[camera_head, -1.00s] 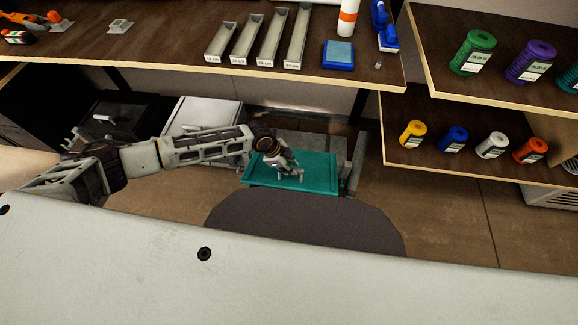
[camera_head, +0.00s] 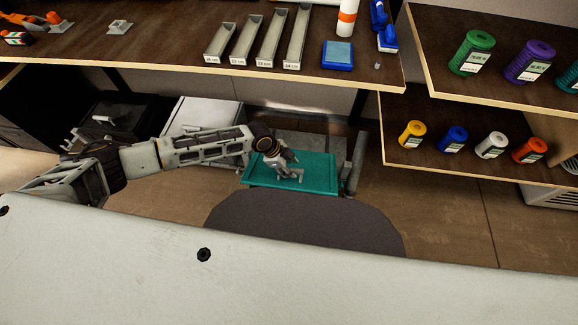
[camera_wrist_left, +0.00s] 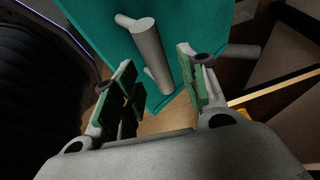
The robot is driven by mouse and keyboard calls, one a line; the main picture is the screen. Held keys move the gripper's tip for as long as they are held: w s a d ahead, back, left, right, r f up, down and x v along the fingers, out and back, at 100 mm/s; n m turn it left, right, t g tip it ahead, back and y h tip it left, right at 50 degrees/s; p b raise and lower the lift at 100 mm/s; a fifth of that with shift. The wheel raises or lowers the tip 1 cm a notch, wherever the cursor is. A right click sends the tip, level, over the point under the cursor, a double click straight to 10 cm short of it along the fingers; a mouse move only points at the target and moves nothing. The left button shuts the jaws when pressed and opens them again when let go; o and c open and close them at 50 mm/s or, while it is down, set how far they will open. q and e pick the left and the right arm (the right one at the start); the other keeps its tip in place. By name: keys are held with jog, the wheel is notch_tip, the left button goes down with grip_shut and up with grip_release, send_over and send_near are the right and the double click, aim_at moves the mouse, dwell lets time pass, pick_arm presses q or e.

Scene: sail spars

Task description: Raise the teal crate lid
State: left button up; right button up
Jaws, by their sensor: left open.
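The teal crate lid (camera_head: 318,176) is low near the floor, below the dark shelf, in the head view. It fills the top of the left wrist view (camera_wrist_left: 103,22), with a grey bar handle (camera_wrist_left: 151,55) standing on it. My left gripper (camera_head: 288,172) is over the lid. In the left wrist view my left gripper (camera_wrist_left: 158,88) is open, with green-padded fingers on either side of the handle's near end. I cannot tell whether a finger touches the handle. My right gripper is out of view.
A white box (camera_head: 205,113) and a black box (camera_head: 118,115) stand left of the lid. The dark shelf (camera_head: 180,50) with trays overhangs behind. Shelves at right hold several spools, among them a yellow one (camera_head: 412,134). Brown floor (camera_head: 440,215) is clear at right.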

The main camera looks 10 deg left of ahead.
pick_arm(q)
jog(key=v, duration=1.2)
dwell(0.3)
jog(key=shift+s+f, duration=0.1)
dwell(0.5)
